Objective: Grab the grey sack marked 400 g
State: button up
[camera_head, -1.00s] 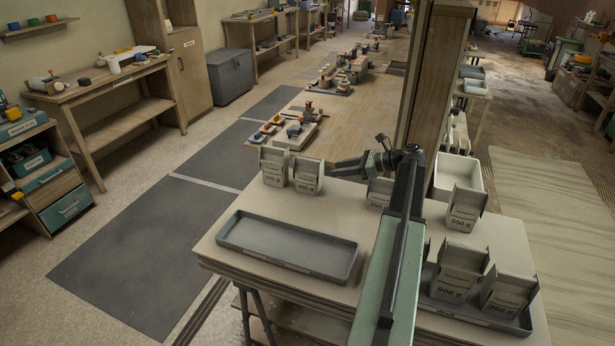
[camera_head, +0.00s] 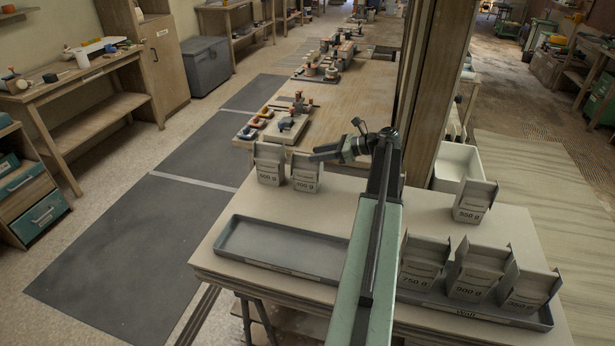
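Two grey sacks stand side by side at the back left of the near table. The label of the right sack (camera_head: 306,179) looks like 400 g, though the print is small. The left sack (camera_head: 269,171) seems to read 600 g. My arm comes up from the bottom and its end bends left. My gripper (camera_head: 314,156) points left at the top of the right sack and overlaps it in the picture. Its fingers are too small and dark to show whether they are open, or whether they touch the sack.
An empty grey tray (camera_head: 228,245) lies at the front left. A second tray (camera_head: 455,308) marked Wall holds several sacks at the right. A sack marked 550 g (camera_head: 473,206) stands behind it. A white bin (camera_head: 454,166) and wooden post (camera_head: 437,90) are behind my arm.

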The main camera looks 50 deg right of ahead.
aim_at(307, 155)
jog(key=shift+w+a+f+b, duration=0.1)
jog(key=shift+w+f+b, duration=0.15)
jog(key=shift+f+b, duration=0.15)
jog(key=b+x, duration=0.1)
jog(key=x, duration=0.3)
jog(key=shift+f+b, duration=0.1)
jog(key=shift+b, duration=0.3)
grip_shut()
dwell(0.6)
